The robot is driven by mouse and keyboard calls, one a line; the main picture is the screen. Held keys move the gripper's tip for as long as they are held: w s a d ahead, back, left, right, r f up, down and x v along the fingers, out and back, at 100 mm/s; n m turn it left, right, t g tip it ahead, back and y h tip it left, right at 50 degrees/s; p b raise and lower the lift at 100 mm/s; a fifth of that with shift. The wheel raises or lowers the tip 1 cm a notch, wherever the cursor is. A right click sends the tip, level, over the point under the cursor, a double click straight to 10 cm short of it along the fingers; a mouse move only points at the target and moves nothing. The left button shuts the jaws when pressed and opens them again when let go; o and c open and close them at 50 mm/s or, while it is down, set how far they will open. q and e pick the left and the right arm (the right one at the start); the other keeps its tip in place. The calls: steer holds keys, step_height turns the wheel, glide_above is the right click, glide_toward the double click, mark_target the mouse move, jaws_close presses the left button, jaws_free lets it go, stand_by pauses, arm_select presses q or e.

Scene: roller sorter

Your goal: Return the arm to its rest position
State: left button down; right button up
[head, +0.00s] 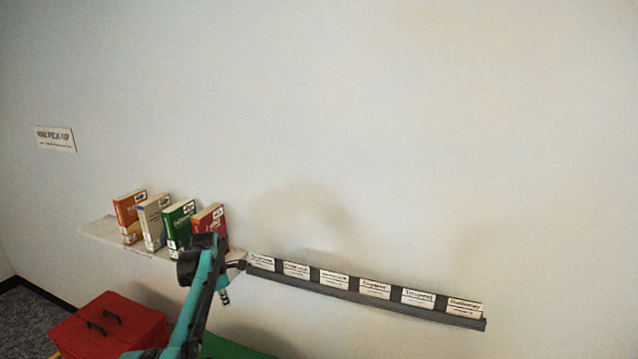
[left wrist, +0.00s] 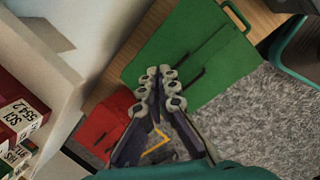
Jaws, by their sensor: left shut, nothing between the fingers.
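My left arm (head: 200,305) rises from the bottom of the head view, bent in front of the right end of the wall shelf (head: 98,230). My left gripper (left wrist: 160,88) is shut and empty in the left wrist view, its two fingers meeting at the tips, with the floor and bags beyond them. In the head view only a small part of it shows, below the arm's bend. The shelf's pale edge and books stand at the left of the wrist view, apart from the fingers. My right gripper is not in view.
An orange book (head: 130,212), a cream book (head: 154,220), a green book (head: 179,225) and a red book (head: 208,217) stand on the shelf. A dark rail (head: 478,323) with several labels runs right. A red bag (head: 110,330) and a green bag (left wrist: 175,50) are below.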

arm_select(q)
steer(key=s+d+r+m+t, duration=0.1)
steer(key=s+d+r+m, duration=0.3)
steer(key=s+r+m, duration=0.45)
steer(key=s+d+r+m+t, duration=0.1)
steer(key=s+d+r+m, duration=0.35)
steer(key=s, duration=0.75)
steer(key=s+d+f+m, duration=0.1)
steer(key=s+f+m, duration=0.1)
steer(key=s+m, duration=0.2)
steer(key=s+d+f+m+t, duration=0.1)
steer(key=s+f+m, duration=0.2)
steer(key=s, duration=0.8)
steer(key=s+d+f+m+t, duration=0.1)
steer(key=s+f+m, duration=0.2)
steer(key=s, duration=0.5)
steer(key=shift+d+m, duration=0.4)
steer(key=shift+m, duration=0.5)
